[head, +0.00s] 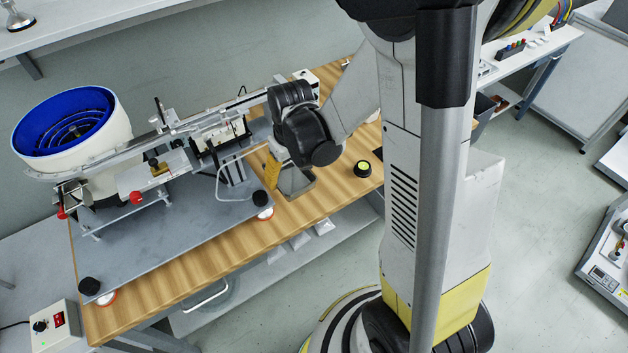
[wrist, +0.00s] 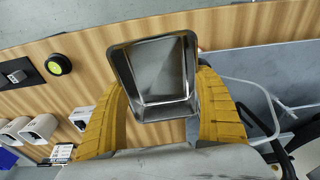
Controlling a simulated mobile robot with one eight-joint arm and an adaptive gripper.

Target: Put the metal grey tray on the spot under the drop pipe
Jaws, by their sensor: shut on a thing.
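The metal grey tray (head: 300,184) is an open, empty rectangular pan over the wooden table, right of the feeder machine. In the wrist view the tray (wrist: 153,83) sits between the two yellow fingers of my gripper (wrist: 160,95), which is shut on it. In the head view my gripper (head: 281,175) is partly hidden by my arm. I cannot tell whether the tray touches the table. A thin pale curved pipe (head: 219,178), perhaps the drop pipe, is left of the tray; it is on the right in the wrist view (wrist: 256,82). The spot under it is not clearly visible.
The feeder with a blue bowl (head: 68,125) stands on a grey plate (head: 180,235) on the wooden table (head: 240,258). A round black-and-yellow button (head: 362,168) is on the table right of the tray. A control box (head: 54,325) is at lower left.

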